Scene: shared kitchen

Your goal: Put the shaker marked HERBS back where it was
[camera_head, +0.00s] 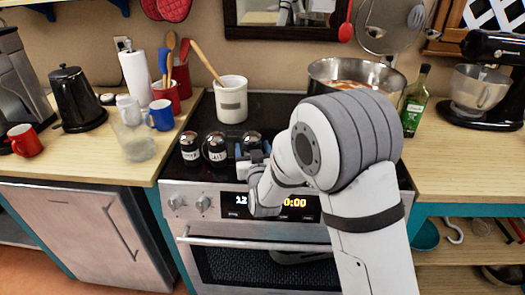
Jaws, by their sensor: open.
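Three black shakers with shiny domed lids stand in a row at the stove's front left. The left shaker (190,147) has a pale label too small to read surely. The middle shaker (214,147) has a label that seems to read SALT. The right shaker (252,138) is partly hidden behind my gripper, and its label does not show. I cannot tell which one is marked HERBS. My gripper (254,157) is open at the right shaker, in front of it. I cannot tell whether the fingers are around it or touch it.
A white crock (231,100) with a wooden spoon stands behind the shakers. A large steel pot (357,75) is at the stove's back right, with a green bottle (414,102) beside it. A clear glass vessel (135,142) and mugs stand on the left counter. My arm hides the stove's right front.

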